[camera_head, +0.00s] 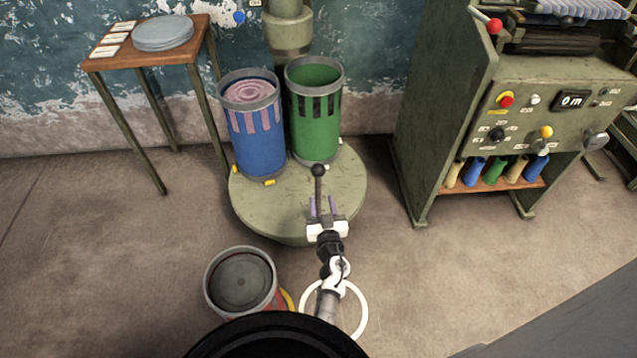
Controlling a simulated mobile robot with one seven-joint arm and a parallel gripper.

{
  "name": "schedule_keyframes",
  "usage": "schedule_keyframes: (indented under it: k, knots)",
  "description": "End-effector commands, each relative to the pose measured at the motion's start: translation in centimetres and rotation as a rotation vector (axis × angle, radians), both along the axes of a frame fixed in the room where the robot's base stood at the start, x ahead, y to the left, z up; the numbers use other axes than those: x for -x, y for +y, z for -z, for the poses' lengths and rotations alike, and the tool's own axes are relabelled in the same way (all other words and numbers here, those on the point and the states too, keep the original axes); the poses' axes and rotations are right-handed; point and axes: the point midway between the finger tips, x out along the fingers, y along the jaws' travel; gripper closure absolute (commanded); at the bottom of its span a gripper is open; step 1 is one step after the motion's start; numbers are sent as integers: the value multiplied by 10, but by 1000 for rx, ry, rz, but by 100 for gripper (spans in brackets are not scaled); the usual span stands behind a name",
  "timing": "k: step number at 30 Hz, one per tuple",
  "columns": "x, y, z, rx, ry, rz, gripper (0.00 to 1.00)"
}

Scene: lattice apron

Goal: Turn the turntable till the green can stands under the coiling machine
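The round grey-green turntable (300,208) stands on the floor and carries two cans. The green can (317,138) is at the back right of it, with a dark inside and slots near its rim. The blue can (258,145) is at the back left, with pink coiled material inside. The coiling machine's grey-green head (289,35) hangs behind and above, roughly between the cans and nearer the green one. An upright handle with a black knob (318,170) rises at the turntable's front.
A grey can (241,283) stands on the floor front left. A small wooden table (124,52) with grey discs (163,33) is at the back left. A green machine cabinet (520,110) with knobs and a display stands at the right. Floor between turntable and cabinet is clear.

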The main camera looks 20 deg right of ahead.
Motion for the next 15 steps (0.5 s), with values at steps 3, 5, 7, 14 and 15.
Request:
schedule_keyframes:
  k: [3, 5, 7, 14, 15]
  knots:
    - [-27, -7, 1, 4, -2, 0, 61]
    - [-38, -9, 2, 4, -2, 0, 61]
    - [-51, -11, 2, 2, -2, 0, 61]
    - [-76, -17, 1, 0, -1, 1, 61]
    - [-78, -17, 1, 0, 0, 1, 61]
